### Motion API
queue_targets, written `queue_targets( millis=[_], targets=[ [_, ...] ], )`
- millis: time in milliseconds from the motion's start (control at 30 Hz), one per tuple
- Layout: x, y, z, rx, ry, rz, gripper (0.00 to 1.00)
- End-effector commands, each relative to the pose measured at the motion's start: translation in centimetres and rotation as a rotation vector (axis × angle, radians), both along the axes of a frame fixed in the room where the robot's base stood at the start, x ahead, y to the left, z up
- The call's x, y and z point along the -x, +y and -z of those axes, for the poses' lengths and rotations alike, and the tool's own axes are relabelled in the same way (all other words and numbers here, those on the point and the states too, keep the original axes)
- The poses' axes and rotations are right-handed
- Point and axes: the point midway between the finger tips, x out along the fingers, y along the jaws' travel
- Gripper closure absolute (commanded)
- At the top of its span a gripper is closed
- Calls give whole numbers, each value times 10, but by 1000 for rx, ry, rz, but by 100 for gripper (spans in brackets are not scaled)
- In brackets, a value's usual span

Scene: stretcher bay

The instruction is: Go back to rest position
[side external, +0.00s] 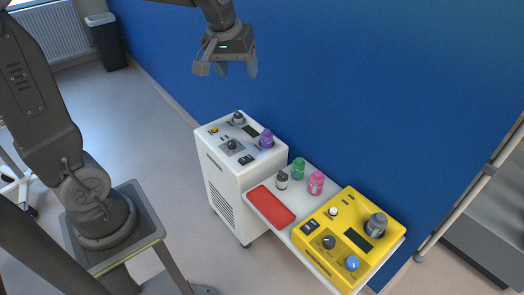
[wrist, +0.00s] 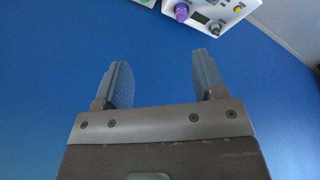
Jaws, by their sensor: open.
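My gripper (side external: 226,68) hangs high in the side external view, in front of the blue wall and above the white machine. Its two fingers are apart with nothing between them. The wrist view also shows my gripper (wrist: 160,82) open and empty, with the blue wall beyond it. No part of the gripper touches anything.
Below stands a white machine (side external: 222,170) with knobs and a purple bottle (side external: 266,139). Beside it, a white shelf (side external: 318,206) carries a red tray (side external: 271,205), several small bottles and a yellow device (side external: 345,262). A dark bin (side external: 106,45) stands far left.

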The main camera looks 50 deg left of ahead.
Motion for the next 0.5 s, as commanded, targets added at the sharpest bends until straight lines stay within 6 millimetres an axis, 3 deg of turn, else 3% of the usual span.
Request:
queue_targets(
  millis=[133,300,500],
  targets=[
    [58,-37,-15,-51,-58,196,36],
    [118,-65,-12,-111,-115,402,36],
    [162,-80,1,-162,-160,561,36]
  ],
)
